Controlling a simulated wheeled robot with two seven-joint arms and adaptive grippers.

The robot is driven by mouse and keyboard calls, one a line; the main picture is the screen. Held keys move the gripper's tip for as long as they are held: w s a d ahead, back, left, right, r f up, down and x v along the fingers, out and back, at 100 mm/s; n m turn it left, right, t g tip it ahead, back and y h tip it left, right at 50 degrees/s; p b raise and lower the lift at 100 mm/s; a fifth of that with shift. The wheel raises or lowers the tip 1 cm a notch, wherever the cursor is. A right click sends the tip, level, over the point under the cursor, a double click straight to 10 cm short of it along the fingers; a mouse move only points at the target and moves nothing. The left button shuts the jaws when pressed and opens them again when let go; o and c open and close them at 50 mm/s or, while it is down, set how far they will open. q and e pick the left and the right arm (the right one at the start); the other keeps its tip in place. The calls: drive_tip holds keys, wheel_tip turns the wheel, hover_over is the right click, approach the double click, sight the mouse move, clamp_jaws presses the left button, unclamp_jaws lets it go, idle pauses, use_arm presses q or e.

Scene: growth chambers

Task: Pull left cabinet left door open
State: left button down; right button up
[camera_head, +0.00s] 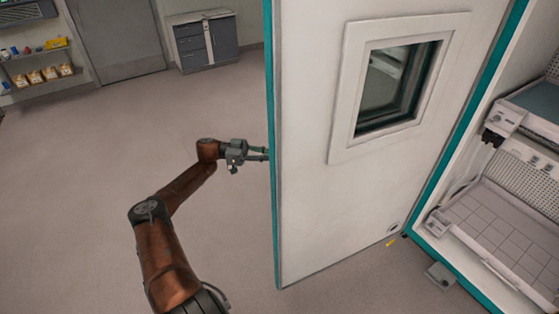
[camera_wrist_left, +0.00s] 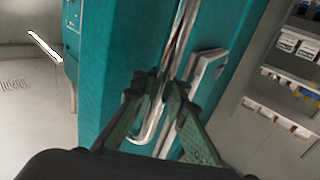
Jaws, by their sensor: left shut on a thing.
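The left cabinet's door (camera_head: 310,210) is a tall white panel with a small framed window and a teal edge. It stands swung out, with the cabinet interior (camera_head: 500,225) exposed at the right. My left gripper (camera_head: 265,154) reaches the door's free left edge, and its fingertips pass partly out of sight behind it. In the left wrist view, my left gripper (camera_wrist_left: 160,85) is shut on the shiny vertical bar handle (camera_wrist_left: 183,40) on the teal door face (camera_wrist_left: 120,50). My right gripper is in neither view.
Open floor (camera_head: 90,190) lies left of the door. A grey drawer cabinet (camera_head: 205,42) and a shelf with small packages (camera_head: 45,77) stand at the back. Inside the chamber are trays (camera_head: 500,230). A small grey block (camera_head: 440,276) sits by its lower edge.

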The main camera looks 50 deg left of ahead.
use_arm(q)
drive_tip(key=c, duration=2.5)
unclamp_jaws()
drive_tip(key=shift+a+r, duration=0.2)
drive_tip(key=shift+r, duration=0.3)
drive_tip(key=shift+o, duration=1)
drive_tip(key=shift+s+a+r, duration=0.1)
drive_tip(key=shift+s+r, duration=0.05)
drive_tip(key=shift+s, duration=0.25)
drive_tip(key=shift+o, duration=0.7)
drive_tip(key=shift+s+r, duration=0.1)
drive_tip(key=shift+s, duration=0.35)
drive_tip(key=shift+o, duration=0.9)
drive_tip(key=shift+s+d+r, duration=0.1)
drive_tip(key=shift+s+d, duration=0.1)
drive_tip(key=shift+o, duration=0.4)
drive_tip(key=shift+w+d, duration=0.1)
drive_tip(key=shift+w, duration=0.15)
drive_tip(key=v, duration=1.1)
drive_tip(key=shift+w+a+f, duration=0.2)
drive_tip(key=shift+a+f, duration=0.2)
drive_tip(key=shift+f, duration=0.05)
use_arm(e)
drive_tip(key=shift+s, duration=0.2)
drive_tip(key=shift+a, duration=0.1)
